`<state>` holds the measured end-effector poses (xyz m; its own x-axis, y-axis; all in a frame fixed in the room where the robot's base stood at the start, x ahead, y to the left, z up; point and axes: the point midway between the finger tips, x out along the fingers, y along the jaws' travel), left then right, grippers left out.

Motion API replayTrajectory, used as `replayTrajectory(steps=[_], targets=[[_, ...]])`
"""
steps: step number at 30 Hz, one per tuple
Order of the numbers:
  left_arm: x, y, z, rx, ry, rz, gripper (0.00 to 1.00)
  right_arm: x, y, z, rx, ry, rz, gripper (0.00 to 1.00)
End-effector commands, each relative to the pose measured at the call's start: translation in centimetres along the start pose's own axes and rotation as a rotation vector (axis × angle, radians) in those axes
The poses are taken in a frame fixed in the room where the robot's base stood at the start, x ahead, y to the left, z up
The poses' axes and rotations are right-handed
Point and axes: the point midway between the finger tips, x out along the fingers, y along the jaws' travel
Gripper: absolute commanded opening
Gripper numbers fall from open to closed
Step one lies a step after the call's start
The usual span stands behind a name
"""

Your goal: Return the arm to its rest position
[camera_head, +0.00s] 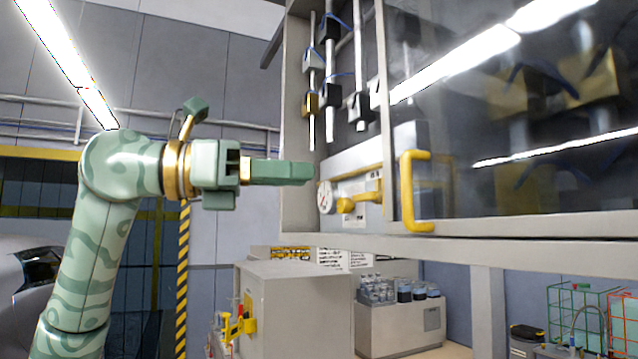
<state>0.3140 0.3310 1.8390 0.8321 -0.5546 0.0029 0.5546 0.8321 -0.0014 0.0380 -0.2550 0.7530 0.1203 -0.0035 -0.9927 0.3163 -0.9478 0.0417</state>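My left arm (95,235), green with a wavy pattern, comes up from the lower left and bends to the right at the top. My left gripper (300,174) points right, level, with its fingers seen side-on, so whether they are apart or together is unclear. Its tips appear just left of a round gauge (325,197) and a yellow valve handle (358,203) in the cabinet; whether they touch anything cannot be told. No held object shows. My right gripper is out of view.
A glass-fronted cabinet (465,241) with a yellow door handle (408,190) fills the upper right. Below stand a grey box (300,305), a bin of bottles (400,328) and wire baskets (577,310). A striped post (183,270) stands behind my arm. Open space lies between arm and box.

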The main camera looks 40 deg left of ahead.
Motion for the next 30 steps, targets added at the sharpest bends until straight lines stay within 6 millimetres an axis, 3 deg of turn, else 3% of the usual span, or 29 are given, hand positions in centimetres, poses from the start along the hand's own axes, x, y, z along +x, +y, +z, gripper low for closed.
replayTrajectory(steps=[19, 22, 26, 27, 30], targets=[[0.2, -0.1, -0.1, 0.000, 0.000, -0.012, 0.31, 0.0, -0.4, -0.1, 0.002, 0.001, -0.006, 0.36], [2.9, -1.1, -1.2, -0.001, -0.002, -0.094, 0.31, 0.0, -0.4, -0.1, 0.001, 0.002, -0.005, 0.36], [9.4, -4.6, -5.0, -0.081, -0.062, -0.355, 0.31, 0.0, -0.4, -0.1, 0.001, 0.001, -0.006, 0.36], [11.3, -5.9, -6.4, -0.147, -0.106, -0.451, 0.31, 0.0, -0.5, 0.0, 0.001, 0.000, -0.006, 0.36], [14.5, -7.8, -9.7, -0.398, -0.262, -0.630, 0.31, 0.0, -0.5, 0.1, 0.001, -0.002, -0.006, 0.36]])
